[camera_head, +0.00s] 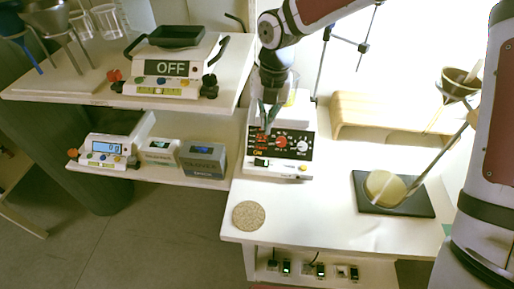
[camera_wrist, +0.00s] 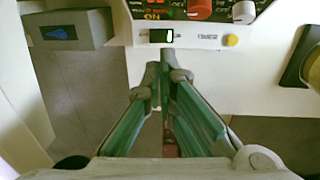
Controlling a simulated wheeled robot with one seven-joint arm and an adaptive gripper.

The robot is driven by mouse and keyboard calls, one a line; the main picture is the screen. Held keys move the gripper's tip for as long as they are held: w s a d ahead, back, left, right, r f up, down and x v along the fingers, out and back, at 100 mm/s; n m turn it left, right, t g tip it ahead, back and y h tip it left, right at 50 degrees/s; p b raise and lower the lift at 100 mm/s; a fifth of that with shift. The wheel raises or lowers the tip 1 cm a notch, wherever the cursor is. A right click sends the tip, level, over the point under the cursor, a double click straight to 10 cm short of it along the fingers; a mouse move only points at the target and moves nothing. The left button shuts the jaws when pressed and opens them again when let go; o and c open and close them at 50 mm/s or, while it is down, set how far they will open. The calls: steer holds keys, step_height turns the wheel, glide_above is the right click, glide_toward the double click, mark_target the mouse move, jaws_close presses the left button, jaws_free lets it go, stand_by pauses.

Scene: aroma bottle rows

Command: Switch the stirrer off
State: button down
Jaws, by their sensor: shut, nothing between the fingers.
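The stirrer (camera_head: 301,171) is a white box with a black, red-knobbed front panel, on the white bench in the head view. A small black switch with a light part at its right (camera_head: 261,162) sits low on its front; it also shows in the wrist view (camera_wrist: 161,36). A yellow button (camera_wrist: 231,40) is to its right. My gripper (camera_head: 266,124) is shut and empty, in front of the stirrer's panel in the head view. In the wrist view its green-padded fingertips (camera_wrist: 163,62) meet just below the switch; I cannot tell whether they touch the stirrer.
A balance reading OFF (camera_head: 170,68) stands on the left shelf, with another balance (camera_head: 103,149) and small boxes below. A round cork mat (camera_head: 249,215) lies near the bench's front edge. A dark plate (camera_head: 408,203) with a round pale object is at right. Bench between is clear.

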mark_target(259, 161)
steer(key=shift+s+d+r+y+p, duration=0.1)
steer(key=shift+d+r+y+p, duration=0.2)
steer(key=shift+p, duration=0.45)
steer(key=shift+f, duration=0.1)
steer(key=shift+f, duration=0.15)
steer(key=f, duration=0.4)
steer(key=a+f, duration=0.1)
steer(key=f, duration=0.8)
steer(key=shift+a+f, duration=0.35)
steer(key=shift+a, duration=0.05)
steer(key=shift+a+f+b, duration=0.1)
steer(key=shift+b, duration=0.2)
